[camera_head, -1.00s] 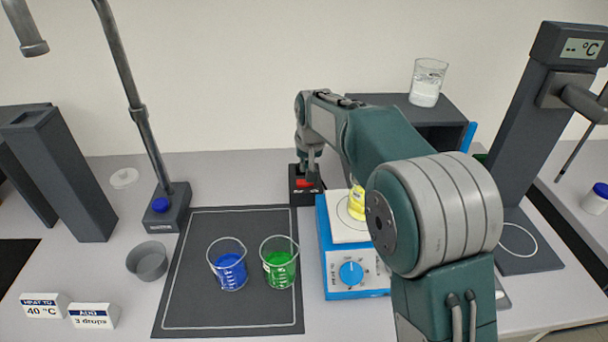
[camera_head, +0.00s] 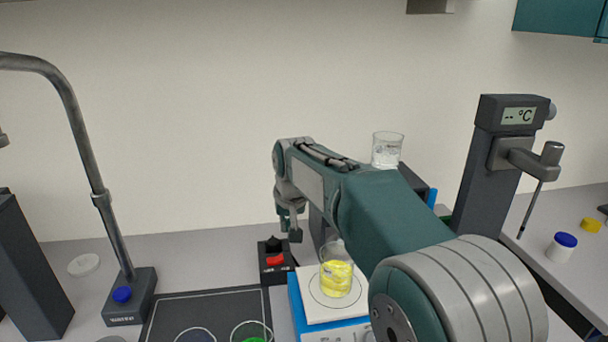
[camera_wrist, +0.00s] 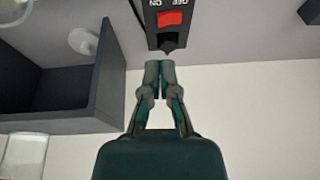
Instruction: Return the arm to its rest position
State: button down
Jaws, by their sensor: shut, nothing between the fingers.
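My arm reaches from the lower right toward the back of the bench in the head view. My gripper (camera_head: 291,236) hangs at its end, just above and behind the small black switch box (camera_head: 275,258) with a red rocker. In the wrist view my gripper (camera_wrist: 159,66) has its fingers together with nothing between them. Its tips are close to the black switch box (camera_wrist: 167,38) and its red rocker (camera_wrist: 170,19); whether they touch it I cannot tell.
A beaker of yellow liquid (camera_head: 337,279) stands on the blue stirrer's white plate (camera_head: 313,308). A clear beaker (camera_head: 387,152) stands on a dark shelf behind my arm. A thermometer stand (camera_head: 483,178) is at right, a lamp-like stand (camera_head: 108,215) at left. Two beakers show partly on the dark mat (camera_head: 225,302).

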jog(key=s+d+r+m+t+h, duration=0.1)
jog(key=s+d+r, duration=0.1)
jog(key=s+d, duration=0.85)
jog(key=s+d+r+m+t, duration=0.1)
jog(key=s+d+r, duration=0.1)
jog(key=s+d, duration=0.85)
jog(key=s+d+f+m, duration=0.1)
jog(key=s+d+f, duration=0.2)
jog(key=s, duration=0.6)
notch_tip(320, 180, down, 2)
jog(key=shift+s+f+h, duration=0.2)
jog(key=shift+s+h, duration=0.1)
jog(key=shift+s, duration=0.1)
